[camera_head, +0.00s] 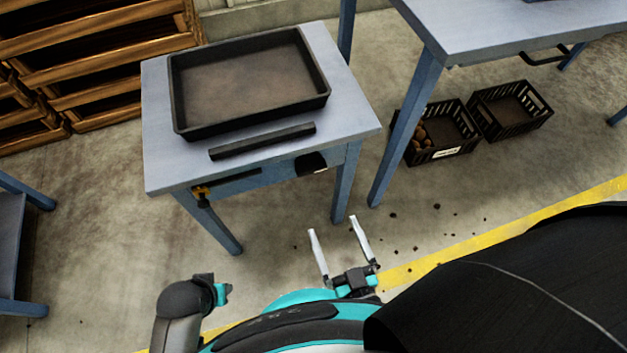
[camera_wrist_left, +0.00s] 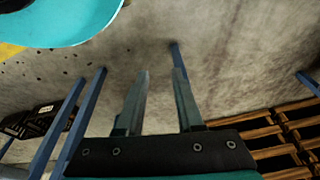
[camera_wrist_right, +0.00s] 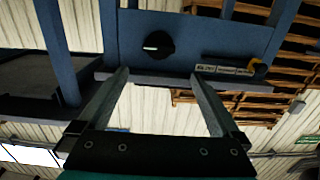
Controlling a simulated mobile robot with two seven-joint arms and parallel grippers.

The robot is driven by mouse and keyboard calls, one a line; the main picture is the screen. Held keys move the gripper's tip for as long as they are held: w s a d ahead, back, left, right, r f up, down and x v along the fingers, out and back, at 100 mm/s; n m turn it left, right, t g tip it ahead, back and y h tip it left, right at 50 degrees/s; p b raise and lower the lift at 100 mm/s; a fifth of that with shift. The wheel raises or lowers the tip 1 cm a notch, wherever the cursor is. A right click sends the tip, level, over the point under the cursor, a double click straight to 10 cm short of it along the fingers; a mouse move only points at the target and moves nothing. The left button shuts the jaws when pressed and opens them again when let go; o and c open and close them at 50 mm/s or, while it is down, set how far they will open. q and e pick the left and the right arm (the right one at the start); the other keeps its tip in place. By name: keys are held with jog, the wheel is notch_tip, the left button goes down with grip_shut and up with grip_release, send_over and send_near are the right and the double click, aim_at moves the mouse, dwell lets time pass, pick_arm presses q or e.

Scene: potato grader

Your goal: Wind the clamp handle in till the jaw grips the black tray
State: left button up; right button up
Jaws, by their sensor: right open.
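The black tray (camera_head: 250,118) lies on the blue-grey table in the head view. A black bar, the jaw (camera_head: 262,141), lies along its near side, with a strip of bare tabletop between them. A round black knob with a white mark, seemingly the clamp handle (camera_head: 312,162), is on the table's front; it also shows in the right wrist view (camera_wrist_right: 158,45). My right gripper (camera_head: 333,224) is open and empty, apart from the knob, in front of the table. My left gripper (camera_wrist_left: 161,75) is open and empty in its wrist view; its fingers do not show in the head view.
A scale strip (camera_wrist_right: 222,69) with a yellow part sits on the table front, left of the knob in the head view. Wooden crates (camera_head: 110,60) stand behind left. Black baskets (camera_head: 437,132) stand on the floor at right, under another table (camera_head: 490,30).

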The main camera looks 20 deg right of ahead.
aim_at(313, 172)
jog(key=w+b, duration=0.1)
jog(key=w, duration=0.6)
jog(key=w+b, duration=0.2)
jog(key=w, duration=0.5)
jog(key=shift+a+r, duration=0.1)
jog(key=shift+a, duration=0.1)
pick_arm(q)
notch_tip(313, 172, up, 7)
jog(key=w+t, duration=0.1)
jog(key=w, duration=0.1)
jog(key=shift+w+d+f, duration=0.15)
jog(key=shift+w+d, duration=0.05)
jog(key=shift+w, duration=0.15)
pick_arm(e)
jog(key=shift+w, duration=0.65)
jog(key=c, duration=1)
